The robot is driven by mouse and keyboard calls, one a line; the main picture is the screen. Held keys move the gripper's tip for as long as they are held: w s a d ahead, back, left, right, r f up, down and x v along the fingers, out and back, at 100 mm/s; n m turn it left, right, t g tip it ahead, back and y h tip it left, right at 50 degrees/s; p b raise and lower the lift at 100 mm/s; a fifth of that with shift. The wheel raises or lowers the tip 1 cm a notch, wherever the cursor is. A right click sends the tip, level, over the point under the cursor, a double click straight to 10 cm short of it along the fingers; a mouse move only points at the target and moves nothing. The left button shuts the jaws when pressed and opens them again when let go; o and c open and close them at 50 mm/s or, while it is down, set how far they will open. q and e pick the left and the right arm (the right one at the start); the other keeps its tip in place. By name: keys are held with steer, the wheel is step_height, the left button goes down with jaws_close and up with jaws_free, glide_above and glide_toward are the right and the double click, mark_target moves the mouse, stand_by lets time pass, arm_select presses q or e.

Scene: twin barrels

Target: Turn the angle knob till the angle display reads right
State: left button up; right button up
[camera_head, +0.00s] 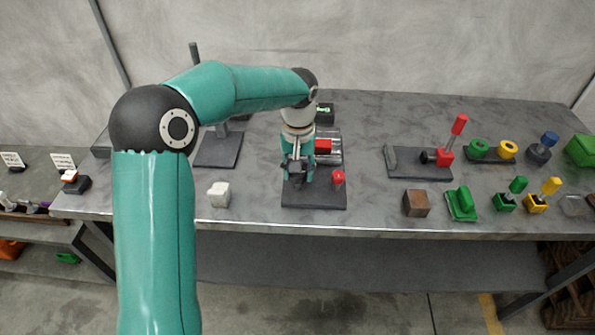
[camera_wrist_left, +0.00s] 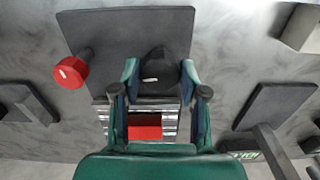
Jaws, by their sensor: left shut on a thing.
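My left gripper (camera_head: 297,178) points down over a dark base plate (camera_head: 322,199) near the front of the bench. In the left wrist view its two fingers (camera_wrist_left: 159,78) are shut on a black knob (camera_wrist_left: 158,66) with a short white mark on top. The angle display (camera_head: 325,109) is a small dark box with green characters behind the plate. It also shows at the lower right of the wrist view (camera_wrist_left: 244,155). I cannot read its value in either view. My right gripper is out of view.
A red knob (camera_head: 338,178) stands on the plate right of my gripper. Silver barrels with a red block (camera_head: 323,146) lie behind. A white block (camera_head: 219,194) is to the left. A red-handled lever (camera_head: 459,125) and several coloured pieces stand to the right.

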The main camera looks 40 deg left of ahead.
arm_select(q)
steer(key=n, duration=0.4)
steer(key=shift+n+b, duration=0.3)
steer(key=shift+b, duration=0.05)
steer(key=shift+r+n, duration=0.1)
steer(key=shift+n, duration=1.8)
steer(key=shift+b, duration=0.3)
steer(key=o, duration=1.1)
steer(key=shift+o, duration=0.2)
step_height(320, 180, up, 12)
